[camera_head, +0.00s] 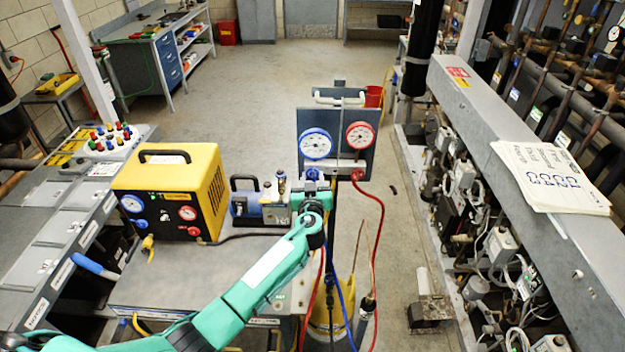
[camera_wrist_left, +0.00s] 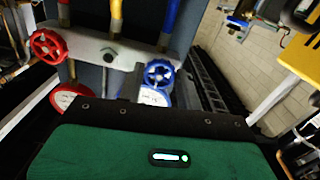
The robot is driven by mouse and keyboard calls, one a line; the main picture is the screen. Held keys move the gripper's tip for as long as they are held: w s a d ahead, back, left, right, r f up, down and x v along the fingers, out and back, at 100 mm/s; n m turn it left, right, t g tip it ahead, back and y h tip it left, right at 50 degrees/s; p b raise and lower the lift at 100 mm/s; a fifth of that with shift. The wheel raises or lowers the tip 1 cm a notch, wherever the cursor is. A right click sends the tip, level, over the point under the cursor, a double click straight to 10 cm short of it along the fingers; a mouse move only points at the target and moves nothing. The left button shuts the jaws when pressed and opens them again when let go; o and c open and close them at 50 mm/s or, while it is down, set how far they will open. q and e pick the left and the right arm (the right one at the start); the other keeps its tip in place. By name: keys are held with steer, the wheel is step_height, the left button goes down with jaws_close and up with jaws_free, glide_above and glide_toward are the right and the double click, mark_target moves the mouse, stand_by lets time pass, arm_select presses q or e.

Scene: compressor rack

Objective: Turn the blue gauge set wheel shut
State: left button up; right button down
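The gauge set stands on a grey panel (camera_head: 372,105), with a blue-rimmed gauge (camera_head: 315,144) at left and a red-rimmed gauge (camera_head: 360,135) at right. The blue wheel (camera_head: 312,174) shows only partly below its gauge, just above my left gripper (camera_head: 316,194). In the left wrist view the blue wheel (camera_wrist_left: 158,74) appears just beyond the dark edge of my gripper's green body. The fingers cannot be made out there, so neither opening nor contact is clear. The red wheel (camera_wrist_left: 48,46) is at upper left in that view. My right gripper is not in view.
A yellow machine (camera_head: 170,190) and a small blue-grey pump (camera_head: 262,203) stand on the cart left of the panel. Red and blue hoses hang below the gauges. The compressor rack (camera_head: 500,150) with a paper pad (camera_head: 550,177) is at right.

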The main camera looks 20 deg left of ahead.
arm_select(q)
steer(key=shift+c, duration=1)
